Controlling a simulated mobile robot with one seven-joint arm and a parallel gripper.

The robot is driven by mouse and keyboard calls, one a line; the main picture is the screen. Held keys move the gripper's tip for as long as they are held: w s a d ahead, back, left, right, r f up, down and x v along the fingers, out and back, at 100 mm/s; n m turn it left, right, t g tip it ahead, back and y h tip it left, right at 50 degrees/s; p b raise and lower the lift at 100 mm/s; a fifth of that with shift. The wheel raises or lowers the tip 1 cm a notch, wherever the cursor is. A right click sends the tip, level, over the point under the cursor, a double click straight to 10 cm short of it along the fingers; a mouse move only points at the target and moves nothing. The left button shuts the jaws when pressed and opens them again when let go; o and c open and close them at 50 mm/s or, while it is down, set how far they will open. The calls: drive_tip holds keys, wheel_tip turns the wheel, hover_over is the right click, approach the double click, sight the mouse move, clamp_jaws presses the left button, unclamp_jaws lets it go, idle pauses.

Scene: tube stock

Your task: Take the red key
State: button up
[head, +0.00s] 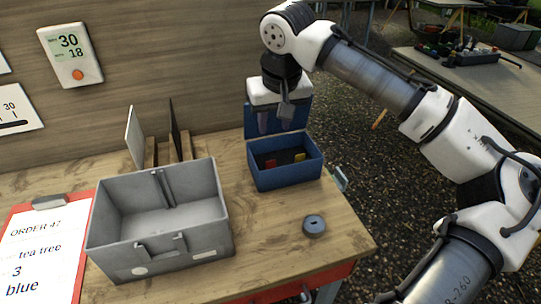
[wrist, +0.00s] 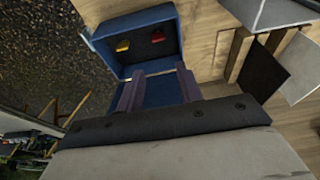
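The red key (head: 270,163) lies inside a small open blue box (head: 290,178), left of a yellow key (head: 299,157). In the wrist view the red key (wrist: 157,37) is at the right and the yellow one (wrist: 122,45) at the left, on the box's dark floor. The keys show only as small coloured pieces. My gripper (head: 276,114) is above the back of the box, in front of its raised lid (head: 297,113). In the wrist view its two fingers (wrist: 160,84) are apart with nothing held between them. They are clear of the keys.
A large grey bin (head: 222,235) stands left of the box. Upright panels (head: 134,137) stand in a wooden rack behind it. A grey disc (head: 314,225) lies near the table's right edge. An order clipboard (head: 45,250) lies at the left. Bare wood separates box and disc.

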hover_over(271, 161)
drive_tip(key=s, duration=0.1)
drive_tip(key=f, duration=0.7)
drive_tip(key=shift+s+f+p, duration=0.2)
drive_tip(key=shift+f+p, duration=0.15)
drive_tip(key=shift+p, duration=0.05)
drive_tip(key=shift+d+p+x, duration=0.1)
drive_tip(key=shift+p+x, duration=0.25)
drive_tip(key=shift+x, duration=1.05)
drive_tip(key=shift+d+p+x, duration=0.15)
drive_tip(key=shift+p+x, duration=0.2)
drive_tip(key=shift+x, duration=1.05)
drive_tip(key=shift+s, duration=0.15)
drive_tip(key=c, duration=0.7)
drive_tip(key=shift+c, duration=0.2)
